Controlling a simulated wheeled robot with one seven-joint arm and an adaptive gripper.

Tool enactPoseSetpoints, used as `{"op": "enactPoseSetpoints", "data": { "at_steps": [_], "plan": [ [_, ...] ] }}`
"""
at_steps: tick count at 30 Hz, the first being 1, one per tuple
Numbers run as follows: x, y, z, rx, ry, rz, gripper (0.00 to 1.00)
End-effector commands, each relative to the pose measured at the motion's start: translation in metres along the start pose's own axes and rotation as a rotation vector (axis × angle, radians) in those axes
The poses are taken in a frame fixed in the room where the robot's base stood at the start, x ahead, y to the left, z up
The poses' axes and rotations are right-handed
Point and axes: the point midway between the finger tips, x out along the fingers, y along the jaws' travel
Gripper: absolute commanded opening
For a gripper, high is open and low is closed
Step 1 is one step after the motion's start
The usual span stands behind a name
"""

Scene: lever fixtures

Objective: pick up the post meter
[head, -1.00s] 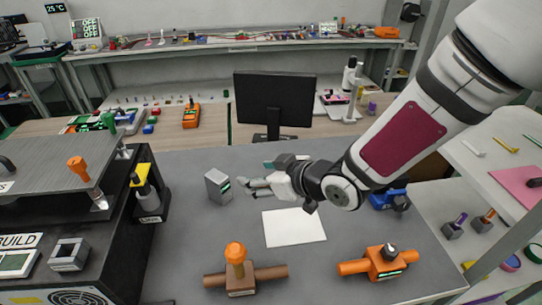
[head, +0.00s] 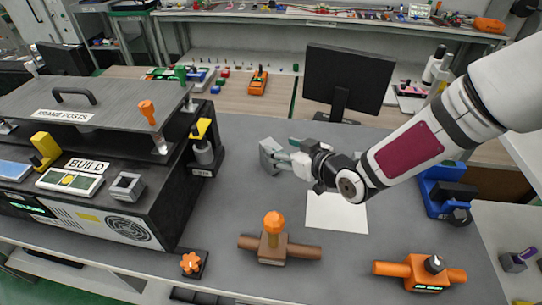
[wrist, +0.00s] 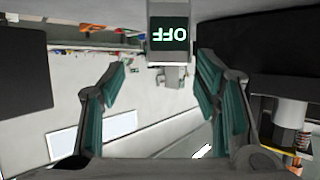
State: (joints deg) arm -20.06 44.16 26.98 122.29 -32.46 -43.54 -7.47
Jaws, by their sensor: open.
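A small grey box with a display, which looks like the post meter (head: 268,157), stands on the grey bench in the head view. In the wrist view the post meter (wrist: 170,48) is at the top middle, its display reading OFF upside down. My gripper (head: 288,155) is close to its right side in the head view, fingers pointing at it. In the wrist view my gripper (wrist: 162,72) is open with teal pads, and the box is in line with the gap between the fingers. Contact cannot be told.
A white sheet (head: 337,213) lies below my arm. A brown fixture with an orange knob (head: 274,248) and an orange fixture (head: 418,272) stand at the front. A dark machine (head: 150,200) is on the left, with a yellow-handled lever (head: 201,130) beside it. A monitor (head: 348,80) is behind.

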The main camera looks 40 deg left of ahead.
Motion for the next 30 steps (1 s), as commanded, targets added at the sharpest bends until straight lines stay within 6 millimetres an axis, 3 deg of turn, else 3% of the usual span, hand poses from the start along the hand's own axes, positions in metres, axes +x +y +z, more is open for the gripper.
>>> {"op": "enactPoseSetpoints", "data": {
  "at_steps": [9, 19, 27, 30],
  "plan": [
    [0.042, -0.008, -0.002, 0.001, -0.001, -0.001, 0.57],
    [0.049, -0.007, -0.002, 0.001, -0.001, 0.000, 0.57],
    [0.048, -0.007, -0.002, 0.001, -0.001, 0.000, 0.00],
    [0.049, -0.007, -0.003, 0.000, 0.001, 0.000, 0.00]
  ]
}}
